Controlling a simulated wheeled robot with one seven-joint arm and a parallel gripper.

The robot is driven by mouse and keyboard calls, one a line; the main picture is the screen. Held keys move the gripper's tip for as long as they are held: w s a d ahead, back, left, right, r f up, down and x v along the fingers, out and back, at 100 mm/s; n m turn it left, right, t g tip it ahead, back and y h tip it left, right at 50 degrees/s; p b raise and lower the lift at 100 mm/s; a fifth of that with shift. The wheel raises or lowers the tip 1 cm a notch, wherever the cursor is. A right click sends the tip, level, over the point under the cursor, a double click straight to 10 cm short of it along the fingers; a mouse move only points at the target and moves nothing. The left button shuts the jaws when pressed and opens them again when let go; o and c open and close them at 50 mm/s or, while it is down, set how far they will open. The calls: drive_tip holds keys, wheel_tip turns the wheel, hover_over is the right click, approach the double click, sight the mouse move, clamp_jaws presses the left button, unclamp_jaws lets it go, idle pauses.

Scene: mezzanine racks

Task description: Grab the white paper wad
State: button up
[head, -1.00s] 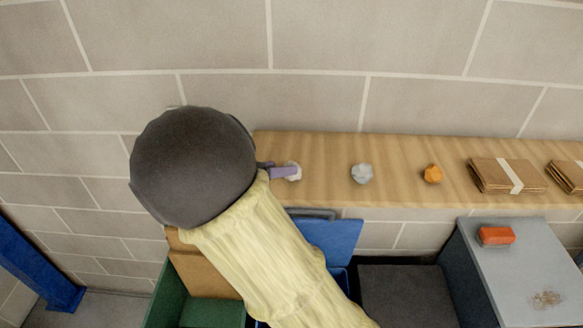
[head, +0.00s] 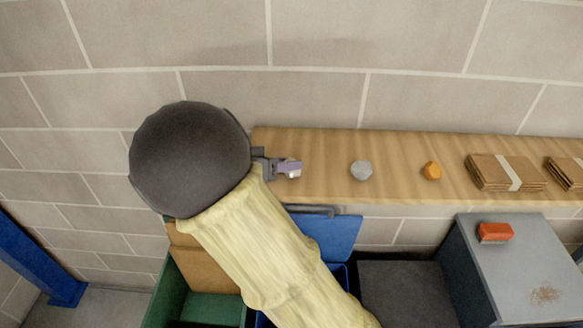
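The white paper wad (head: 295,174) is at the left end of the wooden shelf, mostly covered by my gripper. Only a small pale part of it shows beside the purple fingertip. My gripper (head: 288,167) reaches in from the left at the wad, with my dark rounded wrist and cream-sleeved arm behind it. One purple finger shows clearly; the other finger is hidden. I cannot tell whether the fingers are closed on the wad or only around it.
On the wooden shelf (head: 325,180), a grey wad (head: 361,170), an orange lump (head: 431,171) and banded cardboard stacks (head: 507,172) stand to the right. Below are a green bin (head: 168,296), a blue bin lid (head: 333,235) and a grey cabinet with a red-orange block (head: 495,232). A block wall is behind.

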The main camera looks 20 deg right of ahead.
wheel_tip(320, 180, up, 10)
drive_tip(key=b, duration=0.1)
idle(0.6)
